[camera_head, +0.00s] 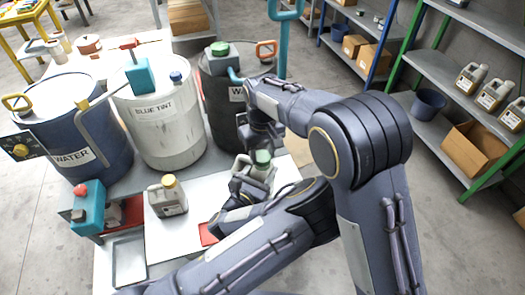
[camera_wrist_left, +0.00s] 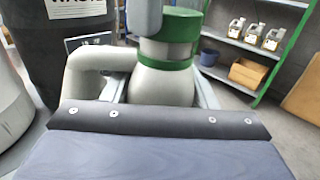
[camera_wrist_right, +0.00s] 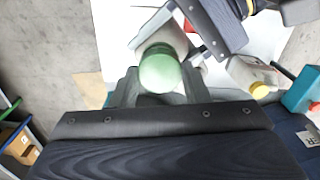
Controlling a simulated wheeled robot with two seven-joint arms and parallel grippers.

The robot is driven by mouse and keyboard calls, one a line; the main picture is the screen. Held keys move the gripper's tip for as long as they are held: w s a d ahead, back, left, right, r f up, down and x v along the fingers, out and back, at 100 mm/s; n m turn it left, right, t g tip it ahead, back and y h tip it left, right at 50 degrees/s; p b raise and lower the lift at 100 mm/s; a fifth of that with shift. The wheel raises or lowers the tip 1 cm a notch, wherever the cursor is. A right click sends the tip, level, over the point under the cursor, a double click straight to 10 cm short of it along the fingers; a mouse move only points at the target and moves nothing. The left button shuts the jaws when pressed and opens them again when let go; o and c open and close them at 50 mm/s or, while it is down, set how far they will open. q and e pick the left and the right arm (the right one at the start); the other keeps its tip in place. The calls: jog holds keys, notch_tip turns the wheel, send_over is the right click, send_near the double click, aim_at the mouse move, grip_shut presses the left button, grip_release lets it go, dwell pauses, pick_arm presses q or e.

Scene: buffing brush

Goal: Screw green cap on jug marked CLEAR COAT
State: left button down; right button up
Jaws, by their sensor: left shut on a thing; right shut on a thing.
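A pale grey jug (camera_head: 255,172) stands upright near the table's right edge. Its body and handle show large in the left wrist view (camera_wrist_left: 160,85); no marking on it can be read. My left gripper (camera_head: 240,192) is shut on the jug low down, largely hidden by my own arms. A green cap (camera_head: 262,157) is at the jug's mouth, between the fingers of my right gripper (camera_head: 263,146), which is shut on it from above. The cap is a round green top in the right wrist view (camera_wrist_right: 160,70). I cannot tell whether it is fully seated.
A second jug with a yellow cap (camera_head: 168,197) stands left on the white tabletop. Behind are drums marked WATER (camera_head: 75,125) and BLUE TINT (camera_head: 160,130), and a dark drum (camera_head: 222,110). A teal and red device (camera_head: 88,205) is at left. Shelves (camera_head: 450,85) stand at right.

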jog(key=shift+f, duration=0.4)
